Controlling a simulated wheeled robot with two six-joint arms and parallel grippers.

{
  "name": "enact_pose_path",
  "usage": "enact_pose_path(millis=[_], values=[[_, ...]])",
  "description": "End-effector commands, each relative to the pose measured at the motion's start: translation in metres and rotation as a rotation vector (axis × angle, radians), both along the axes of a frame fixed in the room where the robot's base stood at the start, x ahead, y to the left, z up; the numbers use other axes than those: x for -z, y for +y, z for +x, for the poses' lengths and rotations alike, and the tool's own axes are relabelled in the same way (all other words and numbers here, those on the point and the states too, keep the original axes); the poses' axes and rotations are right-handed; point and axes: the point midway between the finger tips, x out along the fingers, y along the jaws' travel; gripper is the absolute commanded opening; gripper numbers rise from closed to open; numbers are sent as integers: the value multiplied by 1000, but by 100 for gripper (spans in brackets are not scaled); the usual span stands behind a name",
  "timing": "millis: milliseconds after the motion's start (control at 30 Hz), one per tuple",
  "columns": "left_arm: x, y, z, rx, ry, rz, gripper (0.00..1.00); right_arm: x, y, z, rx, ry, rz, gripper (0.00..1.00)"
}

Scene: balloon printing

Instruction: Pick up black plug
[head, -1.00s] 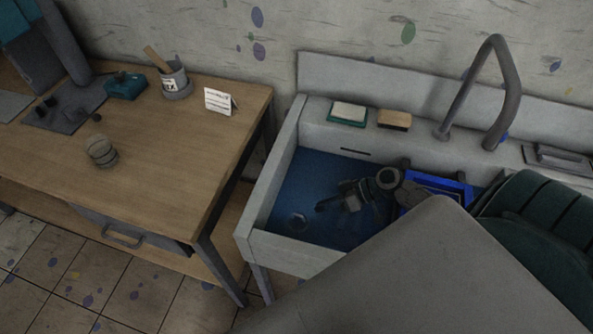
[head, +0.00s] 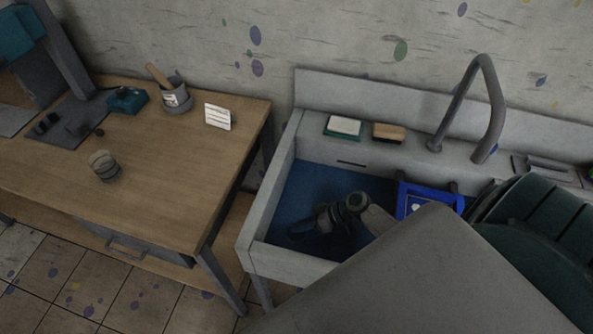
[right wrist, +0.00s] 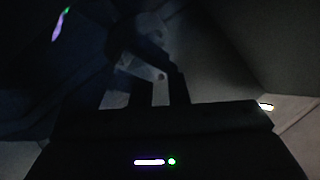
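My right gripper (head: 318,222) is low inside the blue-bottomed sink (head: 272,241), near its front left part. In the right wrist view two dark fingers (right wrist: 160,92) stand apart with a lighter gap between them. Nothing is clearly seen held. I cannot make out the black plug in the head view; the dark gripper covers the area where the drain showed earlier. The right wrist view is too dark to tell a plug from other dark shapes. My left gripper is not in view.
A blue framed object (head: 429,199) stands in the sink, right of my arm. A tall faucet (head: 491,105), a brush (head: 389,132) and a sponge on a green base (head: 344,126) are on the back ledge. A wooden table (head: 175,150) with a cup (head: 104,166) stands left.

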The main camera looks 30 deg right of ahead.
Motion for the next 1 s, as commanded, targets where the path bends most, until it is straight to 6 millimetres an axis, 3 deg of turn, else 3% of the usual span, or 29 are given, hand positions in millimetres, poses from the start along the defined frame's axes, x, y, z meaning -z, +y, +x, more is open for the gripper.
enact_pose_path(millis=[33,100,567,767,1000], values=[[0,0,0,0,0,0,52,0,0,0,0,0,0,12],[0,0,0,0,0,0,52,0,0,0,0,0,0,0],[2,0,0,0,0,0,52,-6,-1,0,-1,-2,-1,0],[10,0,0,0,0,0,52,-30,-1,0,-4,-4,-3,0],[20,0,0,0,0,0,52,-74,0,-1,-4,-2,-3,0]])
